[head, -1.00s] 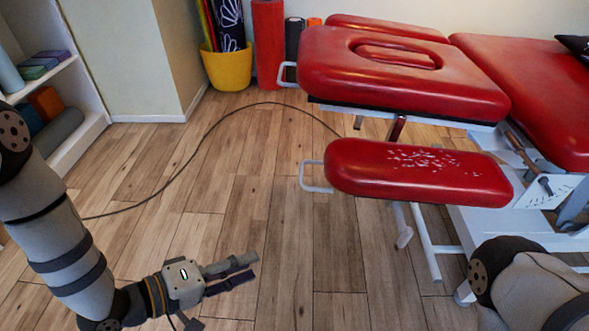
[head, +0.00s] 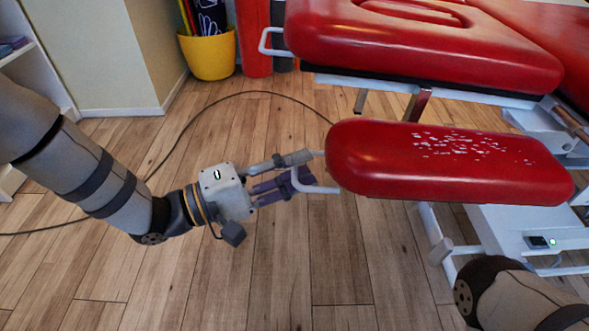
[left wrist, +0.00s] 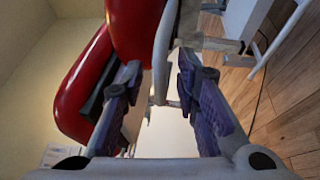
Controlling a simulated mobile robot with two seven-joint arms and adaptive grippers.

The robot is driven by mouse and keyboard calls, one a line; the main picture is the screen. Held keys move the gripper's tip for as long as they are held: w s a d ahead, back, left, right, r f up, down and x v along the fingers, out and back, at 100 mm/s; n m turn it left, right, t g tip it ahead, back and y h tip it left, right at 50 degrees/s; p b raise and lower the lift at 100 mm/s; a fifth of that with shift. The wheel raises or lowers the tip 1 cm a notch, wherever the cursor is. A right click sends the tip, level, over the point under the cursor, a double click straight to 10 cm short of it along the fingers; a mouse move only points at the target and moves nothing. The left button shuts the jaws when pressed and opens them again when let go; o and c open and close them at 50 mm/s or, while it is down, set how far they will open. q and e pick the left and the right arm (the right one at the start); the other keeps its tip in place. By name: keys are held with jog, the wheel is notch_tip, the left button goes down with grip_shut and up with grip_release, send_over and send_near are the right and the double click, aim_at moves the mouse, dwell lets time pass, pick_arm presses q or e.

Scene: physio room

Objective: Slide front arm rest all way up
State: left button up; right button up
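The front arm rest (head: 385,165) is a red padded board with a worn white patch, below the main table top (head: 400,45). A white bar handle (head: 325,189) sticks out of its left end. My left gripper (head: 303,167) is at this handle, with its fingers spread around or beside it. In the left wrist view the white handle (left wrist: 162,50) shows between the two open, purple-padded fingers (left wrist: 157,80); I cannot tell whether they touch it. Part of my right arm shows at lower right in the head view, but its gripper does not.
A second white handle (head: 267,42) sticks out from the head section above. White frame legs (head: 436,240) stand below the arm rest. A black cable (head: 225,98) crosses the wooden floor. A yellow bin (head: 208,54) stands at the back. Floor at the front is clear.

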pick_arm(q)
grip_shut()
notch_tip(320, 180, up, 12)
jog(key=d+p, duration=0.1)
jog(key=p, duration=0.8)
jog(key=shift+w+d+r, duration=0.15)
jog(key=shift+r, duration=0.1)
grip_release()
jog(key=shift+f, duration=0.1)
pick_arm(e)
notch_tip(320, 180, up, 8)
jog(key=w+t, duration=0.1)
jog(key=w, duration=0.1)
jog(key=shift+w+d+f, duration=0.2)
jog(key=shift+w+f, duration=0.05)
jog(key=shift+w, duration=0.05)
